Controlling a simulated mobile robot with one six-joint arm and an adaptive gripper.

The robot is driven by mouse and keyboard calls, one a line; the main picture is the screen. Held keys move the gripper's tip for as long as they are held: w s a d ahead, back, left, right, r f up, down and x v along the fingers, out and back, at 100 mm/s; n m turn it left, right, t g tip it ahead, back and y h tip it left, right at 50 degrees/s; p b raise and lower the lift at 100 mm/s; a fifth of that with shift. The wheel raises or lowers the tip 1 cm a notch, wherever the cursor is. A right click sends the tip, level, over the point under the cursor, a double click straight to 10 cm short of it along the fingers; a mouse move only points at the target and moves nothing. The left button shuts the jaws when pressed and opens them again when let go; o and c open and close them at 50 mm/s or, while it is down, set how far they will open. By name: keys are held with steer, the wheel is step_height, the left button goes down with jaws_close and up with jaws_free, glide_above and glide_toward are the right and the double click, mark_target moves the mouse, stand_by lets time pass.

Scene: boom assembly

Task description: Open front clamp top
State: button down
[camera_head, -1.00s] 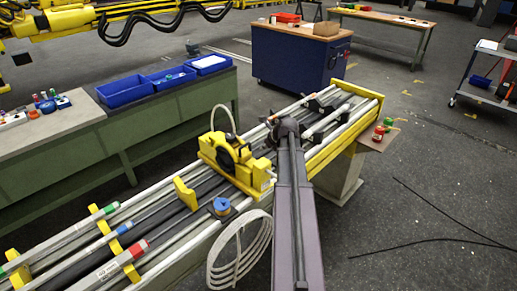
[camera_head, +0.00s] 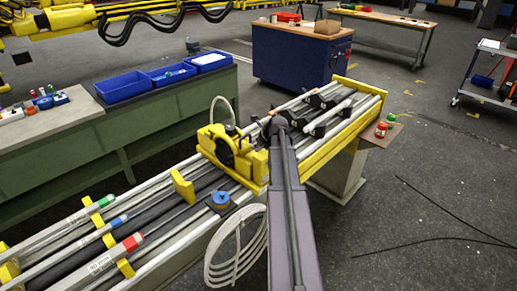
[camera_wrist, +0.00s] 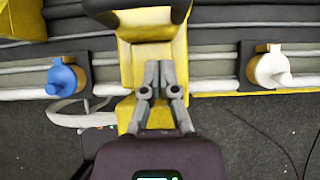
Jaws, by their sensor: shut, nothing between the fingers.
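The front clamp is a yellow block with a black round opening (camera_head: 226,146) on the long rail bench in the head view. Its right side is partly behind my arm. In the wrist view a yellow stepped body (camera_wrist: 152,25) with a dark rounded part (camera_wrist: 137,8) at its top fills the upper middle. My gripper (camera_wrist: 159,66) has its fingers together and empty, over the yellow body. I cannot tell whether they touch it. In the head view my gripper is hidden by my arm.
A blue knob (camera_wrist: 62,79) lies left of the yellow body and a white knob (camera_wrist: 272,69) right of it, each on a dark mount. A white looped cable (camera_head: 236,250) hangs off the bench's front. Blue bins (camera_head: 168,76) stand on the bench behind. Floor right is mostly clear.

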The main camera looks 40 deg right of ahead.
mark_target(246, 143)
steer(key=shift+b+x, duration=0.6)
steer(key=shift+x, duration=0.4)
steer(key=shift+w+r+p, duration=0.1)
steer(key=shift+r+p, duration=0.4)
steer(key=shift+w+r+p, duration=0.45)
steer(key=shift+r+p, duration=0.2)
steer(key=shift+p, duration=0.05)
steer(key=shift+w+r+p, duration=0.45)
steer(key=shift+r+p, duration=0.2)
steer(key=shift+r, duration=0.05)
